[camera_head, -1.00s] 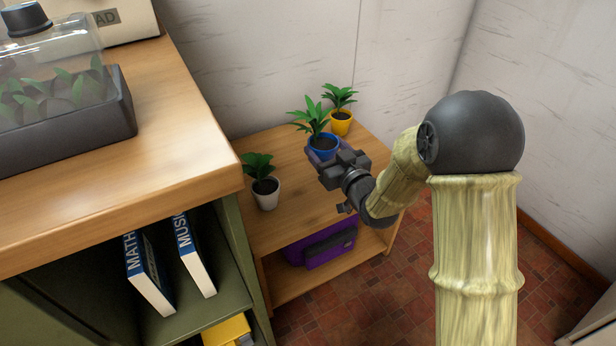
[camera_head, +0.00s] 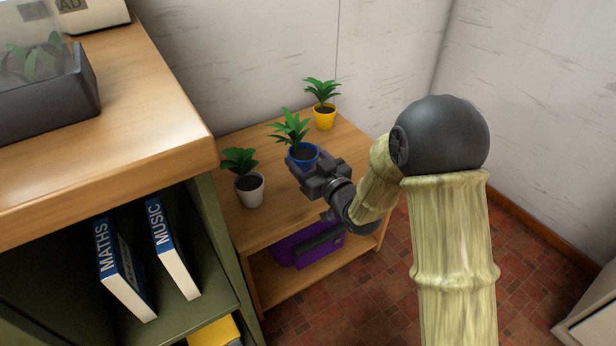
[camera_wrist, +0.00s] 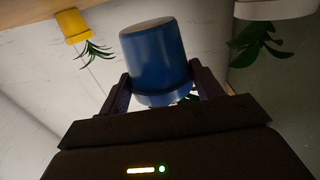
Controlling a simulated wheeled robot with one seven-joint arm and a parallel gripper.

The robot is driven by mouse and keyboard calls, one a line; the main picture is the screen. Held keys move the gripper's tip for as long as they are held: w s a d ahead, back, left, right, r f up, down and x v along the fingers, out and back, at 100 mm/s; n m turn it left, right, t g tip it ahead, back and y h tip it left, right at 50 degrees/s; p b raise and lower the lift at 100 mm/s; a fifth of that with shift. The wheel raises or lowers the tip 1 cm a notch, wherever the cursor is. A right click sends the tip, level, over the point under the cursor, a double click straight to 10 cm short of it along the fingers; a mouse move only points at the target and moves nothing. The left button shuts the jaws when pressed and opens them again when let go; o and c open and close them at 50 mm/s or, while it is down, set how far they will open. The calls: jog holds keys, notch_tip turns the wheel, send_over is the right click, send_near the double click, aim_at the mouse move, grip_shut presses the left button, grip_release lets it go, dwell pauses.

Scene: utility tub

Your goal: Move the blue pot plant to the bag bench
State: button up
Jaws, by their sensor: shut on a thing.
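The blue pot plant (camera_head: 303,155) is upright between the fingers of my gripper (camera_head: 316,172), over the low wooden bench (camera_head: 285,203). In the wrist view, which is upside down, both fingers press the sides of the blue pot (camera_wrist: 155,58). Its base edge shows with wall around it, so it looks clear of the bench top; the gap is hard to judge. The bench has a purple bag-like thing (camera_head: 298,246) on its lower shelf. My gripper hides part of the pot's front in the head view.
A yellow pot plant (camera_head: 324,117) stands on the bench behind the blue one. A white pot plant (camera_head: 249,190) stands at its left. A taller wooden-topped shelf unit (camera_head: 150,140) with books borders the bench on the left. Walls close the back. Bare bench top lies between the pots.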

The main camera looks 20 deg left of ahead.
jog(key=shift+d, duration=0.1)
notch_tip(320, 180, down, 5)
jog(key=b, duration=0.3)
jog(key=shift+w+r, duration=0.1)
jog(key=o, duration=1.3)
jog(key=shift+f, duration=0.2)
jog(key=shift+c, duration=0.2)
jog(key=shift+r, duration=0.1)
jog(key=shift+r, duration=0.2)
jog(key=p+v, duration=0.3)
jog(key=v, duration=0.9)
